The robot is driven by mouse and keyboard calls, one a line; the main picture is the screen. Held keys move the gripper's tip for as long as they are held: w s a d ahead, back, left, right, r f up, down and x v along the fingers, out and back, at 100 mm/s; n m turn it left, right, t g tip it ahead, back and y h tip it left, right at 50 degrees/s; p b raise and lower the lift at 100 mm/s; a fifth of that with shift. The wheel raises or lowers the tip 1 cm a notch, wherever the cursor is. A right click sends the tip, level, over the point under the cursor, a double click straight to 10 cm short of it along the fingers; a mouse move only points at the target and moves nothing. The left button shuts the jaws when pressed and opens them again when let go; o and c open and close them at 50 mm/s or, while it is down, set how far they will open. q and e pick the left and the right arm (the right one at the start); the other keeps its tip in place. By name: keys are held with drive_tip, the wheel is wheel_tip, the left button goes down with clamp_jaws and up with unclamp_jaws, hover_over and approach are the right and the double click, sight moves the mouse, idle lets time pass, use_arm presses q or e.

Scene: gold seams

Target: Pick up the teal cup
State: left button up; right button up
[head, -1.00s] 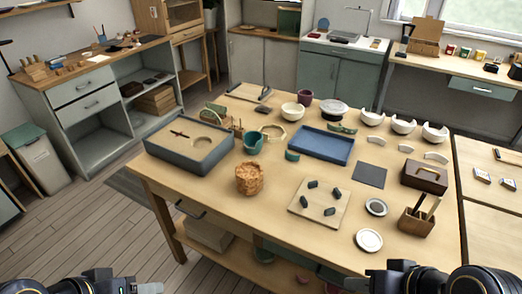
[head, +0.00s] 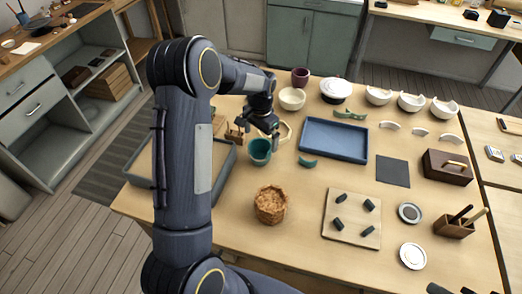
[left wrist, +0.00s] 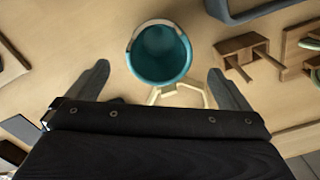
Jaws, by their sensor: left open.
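The teal cup (head: 260,153) stands upright on the wooden table, left of the blue tray. In the left wrist view the cup (left wrist: 158,58) shows from above, empty, with a pale broken edge along part of its rim. My left gripper (head: 262,133) is over the cup, pointing down. In the left wrist view its two fingers are spread wide, one on each side of the cup, with nothing between them touching. Only a dark bit of my right arm shows at the bottom right edge; its jaws cannot be made out.
A teal shard (head: 308,163) lies right of the cup, near the blue tray (head: 334,158). A pale ring-shaped stand (left wrist: 178,92) is close beside the cup. A small wooden stand (left wrist: 240,48) is nearby.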

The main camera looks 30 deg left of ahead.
sight(261, 157)
use_arm(q)
wheel_tip(261, 157, down, 6)
drive_tip(key=shift+s+f+p, duration=0.1)
drive_tip(key=shift+f+p, duration=0.15)
drive_tip(key=shift+p, duration=0.8)
drive_tip(key=shift+f, duration=0.55)
drive_tip(key=c, duration=1)
drive_tip(key=shift+r, duration=0.2)
drive_tip(key=shift+r, duration=0.2)
wheel_tip(261, 157, up, 3)
drive_tip(key=shift+d+f+b, duration=0.15)
drive_tip(key=shift+f+b, duration=0.05)
drive_tip(key=shift+b, duration=0.75)
drive_tip(key=s+d+r+b, duration=0.3)
drive_tip(key=s+d+r, duration=0.3)
drive_tip(key=d+r, duration=0.3)
drive_tip(key=d, duration=0.3)
drive_tip(key=shift+d+r, duration=0.25)
drive_tip(key=shift+r, duration=0.15)
